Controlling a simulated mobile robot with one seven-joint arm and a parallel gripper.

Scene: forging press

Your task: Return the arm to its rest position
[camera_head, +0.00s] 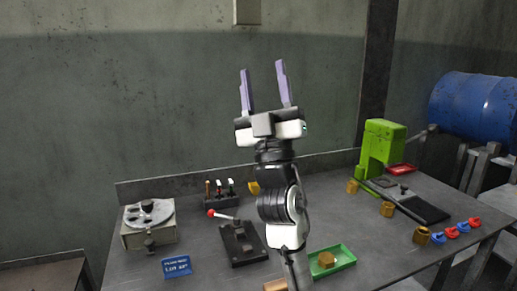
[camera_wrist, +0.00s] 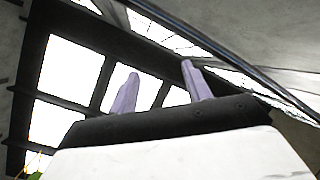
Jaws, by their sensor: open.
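My gripper (camera_head: 263,84) points straight up above the middle of the workbench, with its two purple fingers apart and nothing between them. In the wrist view my gripper (camera_wrist: 160,88) shows its fingers spread and empty against bright window panes and the ceiling. My arm rises from the front of the bench and hides part of the bench's middle.
The metal bench (camera_head: 215,272) holds a reel device (camera_head: 148,222), a blue sign (camera_head: 177,267), a red-knobbed lever unit (camera_head: 240,243), a green tray (camera_head: 341,260) with a brass piece, a green press (camera_head: 379,146) and several small parts. A blue barrel (camera_head: 474,106) lies behind. The air around my gripper is clear.

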